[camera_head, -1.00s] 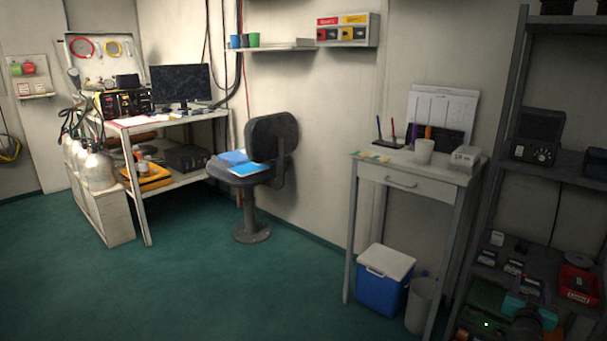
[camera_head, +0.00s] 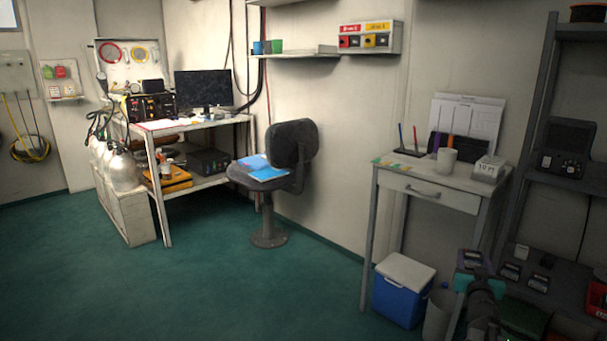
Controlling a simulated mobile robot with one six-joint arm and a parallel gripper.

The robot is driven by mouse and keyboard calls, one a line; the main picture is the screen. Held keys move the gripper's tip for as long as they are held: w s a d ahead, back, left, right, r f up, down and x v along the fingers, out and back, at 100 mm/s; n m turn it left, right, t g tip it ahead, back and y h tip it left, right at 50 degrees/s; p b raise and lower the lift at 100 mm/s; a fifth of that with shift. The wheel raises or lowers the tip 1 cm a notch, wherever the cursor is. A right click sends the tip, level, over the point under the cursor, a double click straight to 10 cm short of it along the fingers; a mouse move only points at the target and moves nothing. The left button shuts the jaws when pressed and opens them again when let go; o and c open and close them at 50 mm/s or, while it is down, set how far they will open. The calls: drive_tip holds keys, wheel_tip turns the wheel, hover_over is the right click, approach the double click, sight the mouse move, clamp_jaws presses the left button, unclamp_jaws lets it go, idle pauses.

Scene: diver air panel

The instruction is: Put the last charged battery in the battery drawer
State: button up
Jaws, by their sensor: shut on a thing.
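My gripper (camera_head: 480,287), with teal fingers, is at the bottom right, in front of the dark shelf rack. It is shut on a dark, block-shaped battery (camera_head: 471,260) with a pale label, held up in the air. Similar dark blocks (camera_head: 511,271) lie on the rack's low shelf behind it; their charge state cannot be told. The small grey table has a drawer (camera_head: 420,190) with a bar handle, and this drawer is closed. I cannot read any label marking it as the battery drawer. My gripper is below and to the right of the drawer.
A blue cooler (camera_head: 401,297) and a waste bin (camera_head: 439,314) stand under the small table. A white cup (camera_head: 446,161) and a small box (camera_head: 487,169) stand on its top. An office chair (camera_head: 270,180) is further left. The green floor in front is clear.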

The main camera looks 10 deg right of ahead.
drive_tip(key=w+a+r+n+t+y, duration=0.1)
drive_tip(key=w+a+r+n+y, duration=0.2)
drive_tip(key=a, duration=0.7)
drive_tip(key=w+a+r+n+t+y, duration=0.15)
drive_tip(key=a+y, duration=0.35)
drive_tip(key=a, duration=0.5)
drive_tip(key=w+a+r+n+y, duration=0.3)
drive_tip(key=a+n+y, duration=0.1)
drive_tip(key=a, duration=0.6)
drive_tip(key=s+a+f+n+g+y, duration=0.35)
drive_tip(key=a+y, duration=0.25)
drive_tip(key=a, duration=0.3)
drive_tip(key=s+a+f+n+g+y, duration=0.25)
drive_tip(key=s+a+n+y, duration=0.2)
drive_tip(key=a, duration=0.35)
wheel_tip(320, 180, up, 15)
drive_tip(key=g+y+p, duration=0.1)
drive_tip(key=p, duration=2.1)
drive_tip(key=shift+s+a, duration=0.3)
drive_tip(key=shift+a, duration=0.15)
drive_tip(key=shift+f+n, duration=0.1)
drive_tip(key=shift+n, duration=0.15)
drive_tip(key=shift+s, duration=0.1)
